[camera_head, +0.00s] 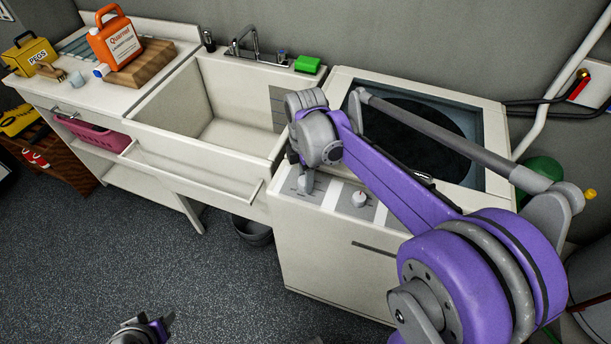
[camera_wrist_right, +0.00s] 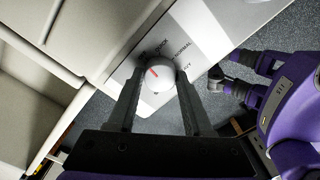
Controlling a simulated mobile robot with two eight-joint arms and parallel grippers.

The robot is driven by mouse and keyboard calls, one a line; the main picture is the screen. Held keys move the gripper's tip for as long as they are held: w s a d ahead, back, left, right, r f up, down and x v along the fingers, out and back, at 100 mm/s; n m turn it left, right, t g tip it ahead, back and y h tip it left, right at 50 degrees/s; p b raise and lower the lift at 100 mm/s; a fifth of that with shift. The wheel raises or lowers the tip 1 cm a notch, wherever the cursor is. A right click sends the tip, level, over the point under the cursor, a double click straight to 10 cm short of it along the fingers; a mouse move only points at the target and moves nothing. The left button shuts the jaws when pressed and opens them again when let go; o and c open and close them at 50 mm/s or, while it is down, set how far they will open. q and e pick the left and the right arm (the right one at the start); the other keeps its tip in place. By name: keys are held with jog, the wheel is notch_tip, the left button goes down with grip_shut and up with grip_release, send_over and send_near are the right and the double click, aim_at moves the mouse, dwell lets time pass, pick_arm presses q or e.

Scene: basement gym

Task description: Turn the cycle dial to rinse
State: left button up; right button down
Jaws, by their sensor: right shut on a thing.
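The washing machine (camera_head: 345,262) stands right of the sink, with a control panel along its front top edge. My right gripper (camera_head: 305,184) reaches down to the panel's left dial. In the right wrist view its two fingers (camera_wrist_right: 158,88) are shut on that white cycle dial (camera_wrist_right: 158,80), one finger on each side. A red mark shows on the dial's face. Printed labels lie around it; "NORMAL" is legible, others are partly covered. A second white dial (camera_head: 360,199) sits to the right, untouched. My left gripper (camera_head: 150,331) is low at the bottom edge, partly cut off, its jaws unclear.
A sink (camera_head: 222,115) with a green sponge (camera_head: 307,64) on its back rim adjoins the machine. An orange detergent jug (camera_head: 115,42) stands on a wooden board on the left counter. A dark bucket (camera_head: 252,231) is under the sink. The floor in front is clear.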

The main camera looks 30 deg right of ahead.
jog(key=m, duration=0.8)
jog(key=shift+m+b, duration=0.3)
jog(key=shift+m, duration=0.1)
jog(key=m, duration=0.4)
jog(key=shift+m, duration=0.3)
jog(key=m, duration=1.2)
jog(key=shift+m+b, duration=0.3)
jog(key=m, duration=0.4)
jog(key=shift+m, duration=2.3)
